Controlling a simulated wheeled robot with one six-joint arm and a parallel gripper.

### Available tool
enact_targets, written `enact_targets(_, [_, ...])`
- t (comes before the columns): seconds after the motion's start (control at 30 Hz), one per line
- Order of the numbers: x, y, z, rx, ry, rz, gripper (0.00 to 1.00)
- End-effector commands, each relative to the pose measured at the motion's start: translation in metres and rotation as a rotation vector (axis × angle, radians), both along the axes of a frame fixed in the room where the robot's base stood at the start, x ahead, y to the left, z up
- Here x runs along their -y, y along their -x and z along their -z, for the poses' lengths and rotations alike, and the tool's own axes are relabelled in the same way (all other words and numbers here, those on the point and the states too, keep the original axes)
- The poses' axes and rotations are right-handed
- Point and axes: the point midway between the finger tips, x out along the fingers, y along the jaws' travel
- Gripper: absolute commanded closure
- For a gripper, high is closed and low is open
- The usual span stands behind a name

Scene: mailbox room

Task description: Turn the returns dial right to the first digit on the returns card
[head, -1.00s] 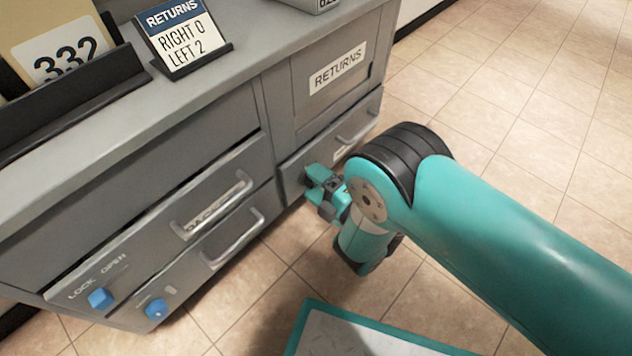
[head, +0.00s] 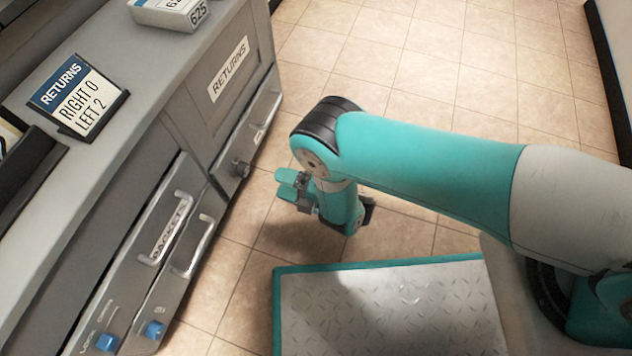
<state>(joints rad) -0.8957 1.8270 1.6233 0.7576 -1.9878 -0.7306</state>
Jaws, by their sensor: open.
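The returns card (head: 78,97) stands in a black holder on the counter and reads RIGHT 0, LEFT 2. The returns dial (head: 240,168) is a small dark round knob on the cabinet front, below the panel labelled RETURNS (head: 228,69). Its digits are too small to read. My gripper (head: 283,185) is open, to the right of the dial and slightly lower in the picture. It is apart from the dial, with floor showing between them, and nothing shows between its fingers.
The drawer front beside the dial has a metal handle (head: 264,118). A drawer labelled PACKET (head: 168,232) has a protruding handle. Blue knobs (head: 107,342) sit at the lower left. A white box (head: 170,12) stands on the counter. Tiled floor (head: 450,60) is open behind my arm.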

Motion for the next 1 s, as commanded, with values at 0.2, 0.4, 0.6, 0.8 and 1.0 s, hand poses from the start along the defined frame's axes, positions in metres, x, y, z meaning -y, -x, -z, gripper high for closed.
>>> enact_targets(0.2, [0.015, 0.007, -0.009, -0.001, 0.002, 0.002, 0.35])
enact_targets(0.4, [0.036, 0.015, -0.009, -0.001, 0.003, 0.003, 0.35])
enact_targets(0.6, [0.057, 0.024, -0.006, -0.001, 0.002, 0.002, 0.35])
enact_targets(0.8, [0.069, 0.029, -0.003, 0.000, 0.000, 0.001, 0.35])
enact_targets(1.0, [0.071, 0.030, 0.000, 0.000, 0.000, 0.000, 0.35])
